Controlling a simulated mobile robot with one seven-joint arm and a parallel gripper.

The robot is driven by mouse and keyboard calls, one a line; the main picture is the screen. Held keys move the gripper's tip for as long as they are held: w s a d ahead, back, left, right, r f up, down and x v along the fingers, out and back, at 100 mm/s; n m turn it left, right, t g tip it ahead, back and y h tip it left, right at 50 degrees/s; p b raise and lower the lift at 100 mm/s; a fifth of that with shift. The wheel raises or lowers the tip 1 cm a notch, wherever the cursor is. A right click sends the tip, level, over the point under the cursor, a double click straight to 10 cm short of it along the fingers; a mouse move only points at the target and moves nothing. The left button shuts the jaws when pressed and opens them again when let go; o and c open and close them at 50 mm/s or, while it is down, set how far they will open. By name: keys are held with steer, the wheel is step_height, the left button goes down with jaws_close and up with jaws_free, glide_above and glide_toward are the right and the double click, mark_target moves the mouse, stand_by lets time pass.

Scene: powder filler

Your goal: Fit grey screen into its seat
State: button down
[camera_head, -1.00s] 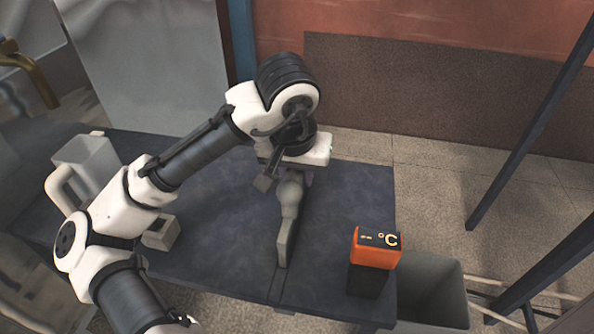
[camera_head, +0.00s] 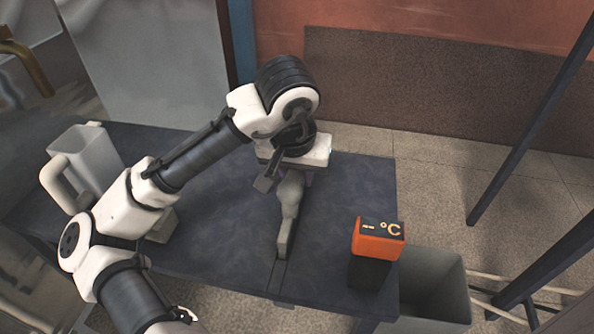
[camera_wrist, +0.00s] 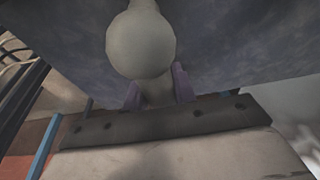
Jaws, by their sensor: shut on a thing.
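A long grey piece (camera_head: 287,215) with a rounded knob at its upper end hangs below my gripper (camera_head: 291,174); I take it for the grey screen, though its shape is not plainly a screen. In the wrist view its round knob (camera_wrist: 141,45) fills the upper middle, and the purple fingertips of my gripper (camera_wrist: 158,92) are shut on its narrower neck. Its long end points toward the front of the dark table (camera_head: 220,215), over or beside a narrow groove (camera_head: 278,277). I cannot tell whether it touches the table. No seat can be made out clearly.
An orange and black temperature display (camera_head: 378,240) stands at the table's right front. A grey bin (camera_head: 435,285) is beyond the right edge. A pale jug (camera_head: 88,165) stands at the left, partly behind my arm.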

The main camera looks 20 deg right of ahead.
steer(key=shift+f+b, duration=0.75)
steer(key=shift+f, duration=0.4)
steer(key=c, duration=1.1)
jaws_free()
steer(key=shift+o, duration=0.2)
steer(key=v, duration=1.3)
steer(key=shift+s+r+p, duration=0.1)
steer(key=shift+r+p, duration=0.25)
steer(key=shift+r, duration=0.05)
